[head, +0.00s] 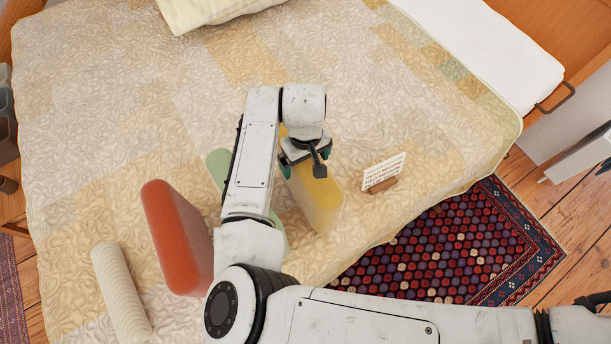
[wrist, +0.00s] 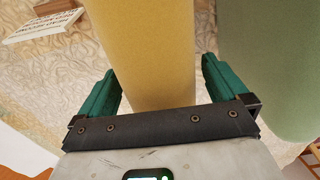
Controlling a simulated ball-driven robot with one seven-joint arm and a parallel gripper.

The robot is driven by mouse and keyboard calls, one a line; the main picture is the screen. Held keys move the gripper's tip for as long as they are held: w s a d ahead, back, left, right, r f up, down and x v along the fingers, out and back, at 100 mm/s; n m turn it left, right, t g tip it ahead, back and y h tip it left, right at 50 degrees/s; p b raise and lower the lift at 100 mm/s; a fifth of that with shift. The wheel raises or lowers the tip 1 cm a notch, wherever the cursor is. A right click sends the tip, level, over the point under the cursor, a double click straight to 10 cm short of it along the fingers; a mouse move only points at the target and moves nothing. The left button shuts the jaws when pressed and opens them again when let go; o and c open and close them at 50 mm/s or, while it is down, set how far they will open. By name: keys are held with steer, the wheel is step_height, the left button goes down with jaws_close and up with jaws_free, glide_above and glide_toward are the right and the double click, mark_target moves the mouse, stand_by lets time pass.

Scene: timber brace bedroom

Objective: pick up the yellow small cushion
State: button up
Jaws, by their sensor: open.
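The yellow small cushion (head: 318,200) stands on edge on the bed, partly hidden behind my arm in the head view. In the wrist view the yellow cushion (wrist: 150,60) runs between the two green fingers of my gripper (wrist: 160,88). The fingers are open, one on each side of it, with a gap at the left and a gap at the right. In the head view my gripper (head: 305,160) is at the cushion's upper part.
A green cushion (head: 217,166) stands close left of the yellow one; it also shows in the wrist view (wrist: 270,70). An orange cushion (head: 178,238) and a ribbed cream bolster (head: 120,292) are further left. A small sign (head: 383,172) stands to the right on the quilt.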

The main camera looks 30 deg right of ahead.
steer(key=shift+f, duration=1)
steer(key=c, duration=1.7)
steer(key=shift+r, duration=0.1)
